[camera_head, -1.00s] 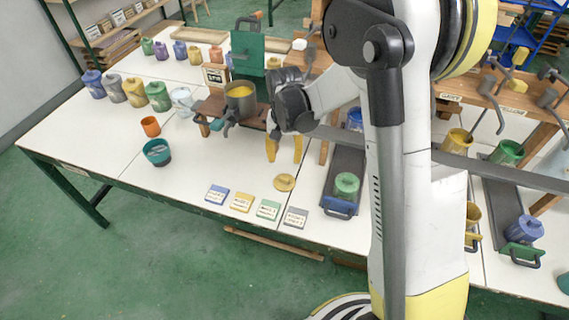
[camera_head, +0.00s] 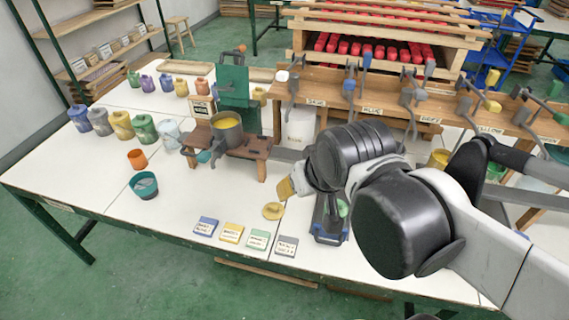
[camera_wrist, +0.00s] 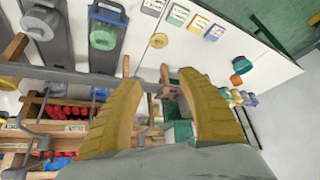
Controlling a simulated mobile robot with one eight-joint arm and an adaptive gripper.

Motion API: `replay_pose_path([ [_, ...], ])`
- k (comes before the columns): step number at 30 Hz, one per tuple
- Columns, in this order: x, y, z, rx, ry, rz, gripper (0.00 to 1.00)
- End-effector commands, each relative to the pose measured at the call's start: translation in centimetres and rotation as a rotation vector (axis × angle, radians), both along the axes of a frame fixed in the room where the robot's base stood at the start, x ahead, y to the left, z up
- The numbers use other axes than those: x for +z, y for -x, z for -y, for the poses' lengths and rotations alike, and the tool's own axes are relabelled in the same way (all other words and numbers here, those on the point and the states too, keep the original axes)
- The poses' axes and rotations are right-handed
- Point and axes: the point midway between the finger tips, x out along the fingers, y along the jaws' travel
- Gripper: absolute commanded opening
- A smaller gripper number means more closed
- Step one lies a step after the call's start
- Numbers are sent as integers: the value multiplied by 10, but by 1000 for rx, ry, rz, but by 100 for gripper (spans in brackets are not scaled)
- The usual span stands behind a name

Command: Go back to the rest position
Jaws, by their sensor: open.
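My gripper (camera_wrist: 157,105) shows large in the wrist view, its two yellow fingers spread wide with nothing between them. In the head view its yellow fingertips (camera_head: 287,188) hang above the white table (camera_head: 110,190), near the round yellow lid (camera_head: 273,211). My dark wrist and white arm cover the table's right part. A pot of yellow paint (camera_head: 227,128) stands on a wooden stand to the left of my gripper, apart from it.
Several coloured jars (camera_head: 122,125) line the table's left side. An orange cup (camera_head: 137,159) and a teal cup (camera_head: 144,185) stand in front. Labelled cards (camera_head: 231,233) lie near the front edge. A wooden rack with levers (camera_head: 349,88) stands behind. The front left tabletop is clear.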

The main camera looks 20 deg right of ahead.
Motion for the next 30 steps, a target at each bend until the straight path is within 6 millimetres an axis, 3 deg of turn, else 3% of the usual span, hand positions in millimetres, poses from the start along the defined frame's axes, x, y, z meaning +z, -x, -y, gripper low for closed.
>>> replay_pose_path([
  [6,-2,16,0,27,18,52,47],
  [30,-2,16,0,27,18,53,47],
])
